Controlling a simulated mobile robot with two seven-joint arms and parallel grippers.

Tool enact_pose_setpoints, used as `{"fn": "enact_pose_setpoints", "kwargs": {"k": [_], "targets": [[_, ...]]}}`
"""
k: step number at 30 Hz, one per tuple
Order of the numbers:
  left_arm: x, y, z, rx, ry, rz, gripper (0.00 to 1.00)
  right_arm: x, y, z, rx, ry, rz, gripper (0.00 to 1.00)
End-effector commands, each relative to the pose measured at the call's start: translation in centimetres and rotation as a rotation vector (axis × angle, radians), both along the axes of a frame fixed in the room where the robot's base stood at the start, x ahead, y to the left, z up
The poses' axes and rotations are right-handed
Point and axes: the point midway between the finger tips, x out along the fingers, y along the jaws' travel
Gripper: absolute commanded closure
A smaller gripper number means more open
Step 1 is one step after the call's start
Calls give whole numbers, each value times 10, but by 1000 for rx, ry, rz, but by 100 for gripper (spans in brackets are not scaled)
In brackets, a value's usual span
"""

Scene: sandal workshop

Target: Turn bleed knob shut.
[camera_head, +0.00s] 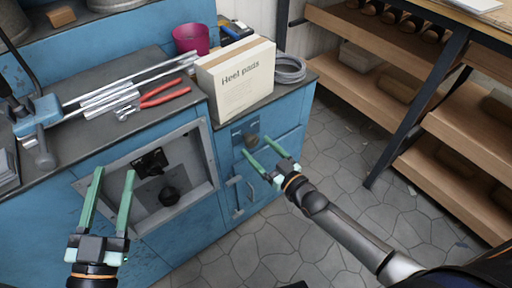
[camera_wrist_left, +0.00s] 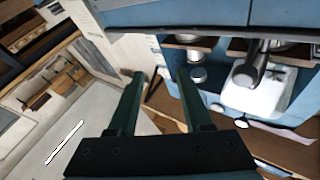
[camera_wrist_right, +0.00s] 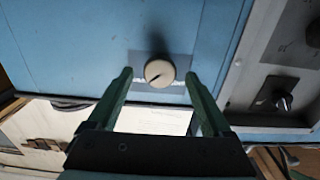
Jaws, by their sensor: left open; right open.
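A round beige knob (camera_wrist_right: 159,73) with a dark slanted line on its face sits on a small grey plate on the blue cabinet front. In the head view the knob (camera_head: 252,141) is below the Heel pads box. I take it as the bleed knob; no label is readable. My right gripper (camera_head: 257,146) is open in front of it, one fingertip on each side in the right wrist view (camera_wrist_right: 158,75). I cannot tell whether they touch it. My left gripper (camera_head: 114,172) is open and empty before the recessed panel; its fingers (camera_wrist_left: 159,72) hold nothing.
The grey recessed panel (camera_head: 205,172) has a black knob (camera_head: 169,196) and a black fitting (camera_head: 152,162). A cabinet handle (camera_head: 234,196) is below the beige knob. The counter holds the Heel pads box (camera_head: 235,80), red pliers (camera_head: 165,96) and a pink cup (camera_head: 191,39). Shelves (camera_head: 440,160) stand right.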

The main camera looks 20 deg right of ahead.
Motion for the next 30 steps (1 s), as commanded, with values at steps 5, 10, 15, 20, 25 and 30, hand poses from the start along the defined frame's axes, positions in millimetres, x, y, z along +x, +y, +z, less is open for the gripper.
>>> {"fn": "enact_pose_setpoints", "kwargs": {"k": [5, 10, 15, 20, 25, 30], "targets": [[-7, -2, 21, 0, -97, -15, 50, 14, 5, -1, 1, 1, 0, 16], [-10, -3, 30, 1, -132, -21, 50, 19, 7, -1, 0, 2, 0, 16], [-10, -3, 31, 1, -134, -21, 50, 19, 7, -1, 0, 2, 0, 16], [-10, -3, 30, 0, -134, -21, 50, 19, 7, 0, 0, 2, 0, 25], [-10, -3, 30, 0, -133, -21, 50, 19, 7, 0, 0, 2, 0, 44], [-10, -3, 30, 0, -133, -21, 50, 18, 7, -1, 0, 2, 0, 63]]}}
